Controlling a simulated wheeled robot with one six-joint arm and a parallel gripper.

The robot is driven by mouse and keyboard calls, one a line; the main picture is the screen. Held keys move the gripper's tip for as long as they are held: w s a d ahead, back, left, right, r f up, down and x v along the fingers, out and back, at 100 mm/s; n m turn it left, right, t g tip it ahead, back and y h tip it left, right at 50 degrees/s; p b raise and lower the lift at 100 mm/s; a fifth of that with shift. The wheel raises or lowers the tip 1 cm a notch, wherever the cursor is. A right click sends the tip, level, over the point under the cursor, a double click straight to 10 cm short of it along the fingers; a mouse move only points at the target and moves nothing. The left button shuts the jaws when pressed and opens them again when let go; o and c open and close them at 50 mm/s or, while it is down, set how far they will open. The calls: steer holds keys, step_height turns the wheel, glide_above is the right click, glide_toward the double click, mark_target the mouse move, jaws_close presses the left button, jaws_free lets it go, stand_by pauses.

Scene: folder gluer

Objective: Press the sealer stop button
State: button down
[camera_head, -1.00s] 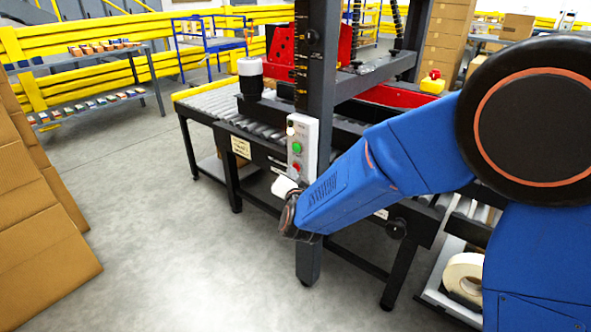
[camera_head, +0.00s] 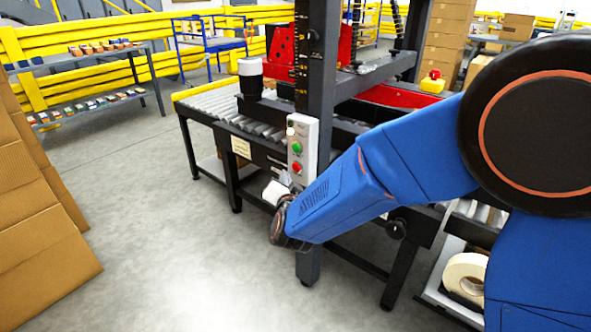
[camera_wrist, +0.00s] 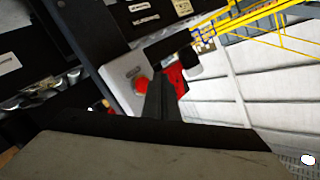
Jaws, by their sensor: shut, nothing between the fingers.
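The sealer's control box (camera_head: 302,146) is a light grey panel on the dark upright post. It carries a green button (camera_head: 297,148) and, below it, a red button (camera_head: 297,167). In the wrist view the red button (camera_wrist: 141,85) sits on the pale panel (camera_wrist: 122,78), just left of my dark, shut fingers (camera_wrist: 160,84). The fingers overlap part of the panel; whether they touch it I cannot tell. In the head view my wrist hangs in front of the machine, below the control box, and the fingertips are not clear.
A yellow box with a red knob (camera_head: 432,82) stands further back on the machine. A roller conveyor (camera_head: 215,103) runs left of the post. Cardboard sheets (camera_head: 40,220) lean at the left. The grey floor (camera_head: 165,240) between is clear.

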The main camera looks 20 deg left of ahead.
steer(key=shift+s+a, duration=0.25)
steer(key=shift+s, duration=0.4)
steer(key=shift+s+a, duration=0.25)
steer(key=shift+s, duration=0.35)
steer(key=shift+s+a, duration=0.25)
steer(key=shift+s, duration=0.4)
steer(key=w+d+r+n+g, duration=0.1)
steer(key=w+d+r, duration=0.15)
steer(key=d, duration=0.45)
steer(key=w+d+r+n+g, duration=0.1)
steer(key=d+r+g, duration=0.1)
steer(key=d+r, duration=0.35)
steer(key=s+d+n+g, duration=0.1)
steer(key=s+d, duration=0.1)
steer(key=d, duration=0.6)
steer(key=s+d+g, duration=0.1)
steer(key=s+d, duration=0.2)
steer(key=d, duration=0.5)
steer(key=s+d+f+g+h, duration=0.2)
steer(key=s+d+h, duration=0.1)
steer(key=s+d, duration=0.9)
steer(key=s+d+f+g+h, duration=0.2)
steer(key=s+d+g+h, duration=0.1)
steer(key=s+d, duration=1)
steer(key=shift+d+f, duration=0.15)
steer(key=shift+d, duration=0.7)
steer(key=c, duration=2.5)
jaws_free()
